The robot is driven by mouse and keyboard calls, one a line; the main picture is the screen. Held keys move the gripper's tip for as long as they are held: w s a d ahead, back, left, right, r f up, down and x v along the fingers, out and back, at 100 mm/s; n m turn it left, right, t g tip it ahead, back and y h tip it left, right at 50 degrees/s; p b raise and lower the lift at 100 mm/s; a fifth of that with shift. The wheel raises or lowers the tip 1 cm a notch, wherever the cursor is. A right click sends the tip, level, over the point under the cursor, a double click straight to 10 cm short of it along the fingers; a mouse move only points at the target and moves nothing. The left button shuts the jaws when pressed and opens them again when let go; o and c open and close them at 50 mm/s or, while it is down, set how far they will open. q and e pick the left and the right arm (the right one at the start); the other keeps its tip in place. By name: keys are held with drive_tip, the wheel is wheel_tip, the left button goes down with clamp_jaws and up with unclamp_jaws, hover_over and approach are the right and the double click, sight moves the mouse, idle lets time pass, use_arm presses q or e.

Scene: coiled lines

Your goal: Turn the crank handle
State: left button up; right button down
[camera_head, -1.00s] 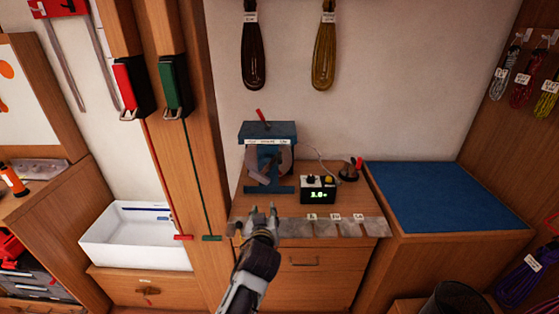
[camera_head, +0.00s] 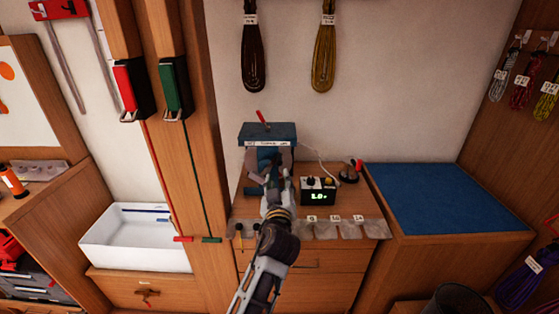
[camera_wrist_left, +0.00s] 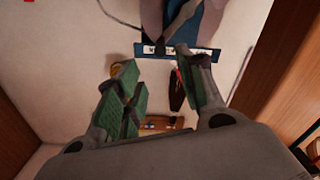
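A blue bench machine (camera_head: 267,133) with a white label and a red-tipped lever (camera_head: 261,116) on top stands on the wooden counter against the wall. Its front, with greyish curved parts, is partly hidden behind my left gripper (camera_head: 279,178). In the left wrist view the machine's labelled blue edge (camera_wrist_left: 205,54) appears at the top, beyond the fingers. My left gripper's green-padded fingers (camera_wrist_left: 162,88) are apart, with nothing clearly held between them. I cannot clearly make out a crank handle on the machine or any contact with it. My right gripper is not in view.
A black display box (camera_head: 318,191) and a small black base with a red knob (camera_head: 349,173) stand right of the machine. A blue mat (camera_head: 440,197) lies farther right. A white tray (camera_head: 132,252) is left. Coils (camera_head: 252,55) hang above.

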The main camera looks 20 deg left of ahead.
sight(280, 157)
use_arm(q)
drive_tip(key=p+x, duration=0.1)
drive_tip(key=x, duration=0.4)
drive_tip(key=shift+r, duration=0.1)
drive_tip(key=shift+p+x, duration=0.35)
drive_tip(key=shift+x, duration=1.15)
drive_tip(key=shift+p+x, duration=0.35)
drive_tip(key=shift+x, duration=1.65)
drive_tip(key=shift+w+a, duration=0.15)
drive_tip(key=shift+w, duration=0.35)
drive_tip(key=shift+w+a, duration=0.1)
drive_tip(key=shift+w, duration=0.1)
drive_tip(key=c, duration=0.8)
clamp_jaws()
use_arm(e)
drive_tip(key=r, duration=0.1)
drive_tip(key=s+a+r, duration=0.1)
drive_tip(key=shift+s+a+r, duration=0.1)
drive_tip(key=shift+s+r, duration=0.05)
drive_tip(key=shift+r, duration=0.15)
